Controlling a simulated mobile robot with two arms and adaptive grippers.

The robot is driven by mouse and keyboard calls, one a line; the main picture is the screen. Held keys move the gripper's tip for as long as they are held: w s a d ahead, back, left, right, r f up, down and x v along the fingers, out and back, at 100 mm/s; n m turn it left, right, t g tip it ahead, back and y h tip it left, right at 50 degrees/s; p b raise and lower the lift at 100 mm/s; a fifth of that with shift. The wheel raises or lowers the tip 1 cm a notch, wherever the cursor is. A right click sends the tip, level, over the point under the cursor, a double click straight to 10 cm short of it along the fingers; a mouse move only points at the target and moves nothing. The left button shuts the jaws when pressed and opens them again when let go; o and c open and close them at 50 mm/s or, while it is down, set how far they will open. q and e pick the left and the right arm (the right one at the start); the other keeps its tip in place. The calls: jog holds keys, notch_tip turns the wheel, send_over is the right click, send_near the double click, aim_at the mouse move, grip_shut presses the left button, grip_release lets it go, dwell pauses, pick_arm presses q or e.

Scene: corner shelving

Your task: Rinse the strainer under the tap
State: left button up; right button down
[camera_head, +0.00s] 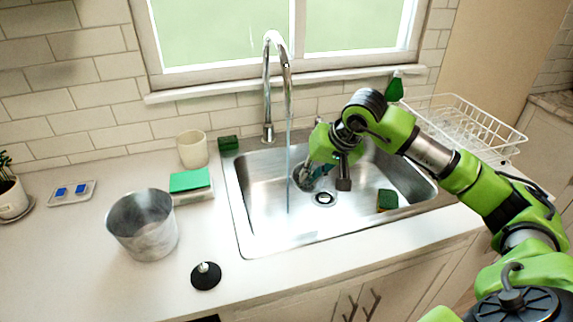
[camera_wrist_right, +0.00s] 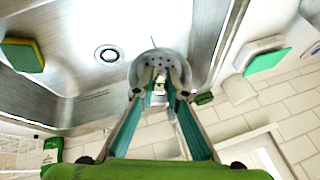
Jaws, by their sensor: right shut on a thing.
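The tap (camera_head: 268,85) arches over the sink, and a thin stream of water (camera_head: 288,170) falls from its spout into the basin. The strainer (camera_wrist_right: 165,66) is a small round metal piece with holes. My right gripper (camera_wrist_right: 157,95) is shut on it and holds it above the basin. In the head view the strainer (camera_head: 300,177) is partly hidden by the green gripper (camera_head: 314,168), just right of the stream; I cannot tell whether water touches it. The sink (camera_head: 260,215) is steel, with a round drain (camera_head: 323,198). My left gripper is not in view.
A sponge (camera_head: 387,200) lies in the basin's right side. Left of the sink are a metal pot (camera_head: 143,228), a black disc with a knob (camera_head: 206,276), a green sponge (camera_head: 190,180) and a cream cup (camera_head: 192,148). A white dish rack (camera_head: 465,125) stands at right.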

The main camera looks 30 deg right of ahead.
jog(key=s+r+b, duration=0.1)
jog(key=s+r, duration=0.3)
jog(key=s, duration=0.1)
jog(key=shift+d, duration=0.4)
dwell(0.3)
